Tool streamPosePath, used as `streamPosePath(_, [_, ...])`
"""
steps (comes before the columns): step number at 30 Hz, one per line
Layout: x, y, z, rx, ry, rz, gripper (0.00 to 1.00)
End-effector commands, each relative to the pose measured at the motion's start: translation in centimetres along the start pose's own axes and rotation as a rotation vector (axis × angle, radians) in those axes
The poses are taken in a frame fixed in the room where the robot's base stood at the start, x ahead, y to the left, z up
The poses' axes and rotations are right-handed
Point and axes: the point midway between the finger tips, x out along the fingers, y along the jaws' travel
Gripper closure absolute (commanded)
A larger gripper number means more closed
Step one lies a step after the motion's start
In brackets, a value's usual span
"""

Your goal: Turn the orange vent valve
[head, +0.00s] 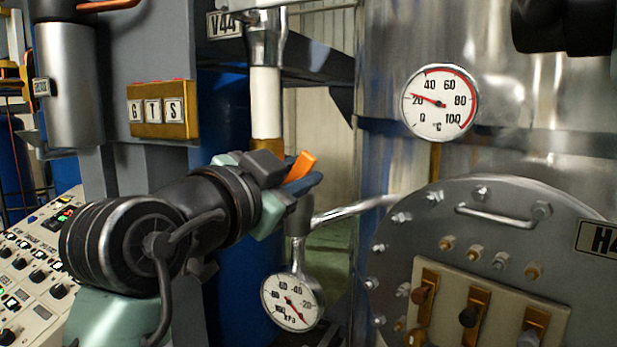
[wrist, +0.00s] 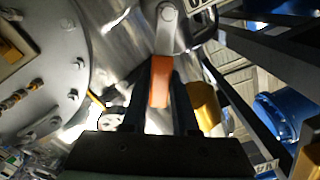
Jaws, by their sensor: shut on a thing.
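The orange vent valve (head: 301,166) shows in the head view as a short orange handle sticking up past my gripper (head: 297,178). In the wrist view the orange handle (wrist: 160,82) lies between the two dark fingers of my gripper (wrist: 161,92), below a grey metal bracket with a round bolt. My gripper is shut on the handle. The fingers and my wrist hide the valve's body in the head view.
A pressure gauge (head: 292,301) hangs just below my gripper. A white pipe (head: 265,105) with a brass end stands above it. A round bolted hatch (head: 500,235) with several levers and a temperature gauge (head: 440,103) are at the right. A control panel (head: 35,265) is at the left.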

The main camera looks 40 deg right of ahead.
Motion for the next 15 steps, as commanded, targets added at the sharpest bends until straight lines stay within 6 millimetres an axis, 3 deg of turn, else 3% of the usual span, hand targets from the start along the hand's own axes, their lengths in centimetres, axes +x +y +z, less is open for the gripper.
streamPosePath(15, [0.0, -2.7, 0.5, -0.382, 0.000, 0.000, 1.00])
